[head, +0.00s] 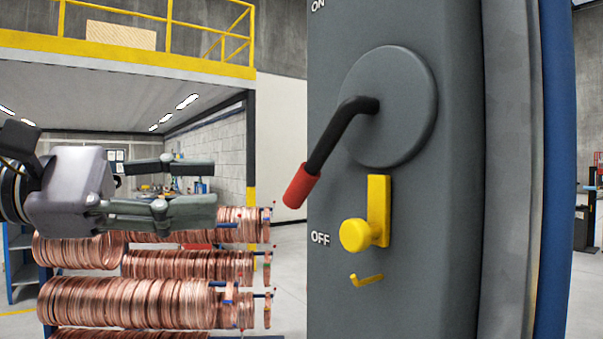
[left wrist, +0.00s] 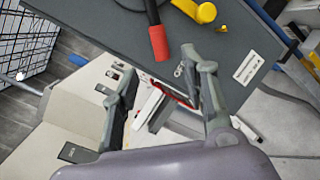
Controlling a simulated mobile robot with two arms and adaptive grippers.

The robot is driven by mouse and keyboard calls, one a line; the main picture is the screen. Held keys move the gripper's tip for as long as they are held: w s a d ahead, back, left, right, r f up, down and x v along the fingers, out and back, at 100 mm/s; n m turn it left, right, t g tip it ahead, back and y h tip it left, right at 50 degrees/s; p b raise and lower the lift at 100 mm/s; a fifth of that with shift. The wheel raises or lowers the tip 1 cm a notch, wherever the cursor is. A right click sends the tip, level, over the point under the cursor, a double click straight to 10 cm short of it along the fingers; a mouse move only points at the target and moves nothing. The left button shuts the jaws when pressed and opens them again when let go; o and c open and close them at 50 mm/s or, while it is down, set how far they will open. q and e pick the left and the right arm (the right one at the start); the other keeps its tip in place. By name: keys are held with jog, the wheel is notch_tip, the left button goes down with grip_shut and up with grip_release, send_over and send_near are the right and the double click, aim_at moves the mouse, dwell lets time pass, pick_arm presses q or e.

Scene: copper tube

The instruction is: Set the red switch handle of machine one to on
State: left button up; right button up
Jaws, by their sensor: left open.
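The switch handle is a bent black lever with a red grip (head: 301,187), set on a round grey disc (head: 400,105) on the grey machine panel (head: 440,230). The lever slants down and left, between the ON label at the top and the OFF label (head: 320,239) below. My left gripper (head: 217,189) is open and empty, left of the red grip and apart from it. In the left wrist view the red grip (left wrist: 159,43) shows above and beyond the open fingers (left wrist: 168,85). My right gripper is not in view.
A yellow knob with its plate (head: 376,215) and a small yellow hook (head: 367,280) sit below the disc. Copper coils (head: 130,302) on a rack stand behind my left gripper. The space between gripper and red grip looks clear.

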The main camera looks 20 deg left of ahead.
aim_at(290, 187)
pick_arm(q)
jog(key=p+x, duration=0.4)
jog(key=x, duration=0.8)
jog(key=shift+w, duration=0.1)
jog(key=shift+w+d, duration=0.1)
jog(key=shift+d, duration=0.1)
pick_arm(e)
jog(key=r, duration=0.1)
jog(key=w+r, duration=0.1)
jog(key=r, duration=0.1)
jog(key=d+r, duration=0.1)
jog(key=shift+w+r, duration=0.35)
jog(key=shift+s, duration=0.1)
pick_arm(q)
jog(key=c, duration=0.9)
grip_shut()
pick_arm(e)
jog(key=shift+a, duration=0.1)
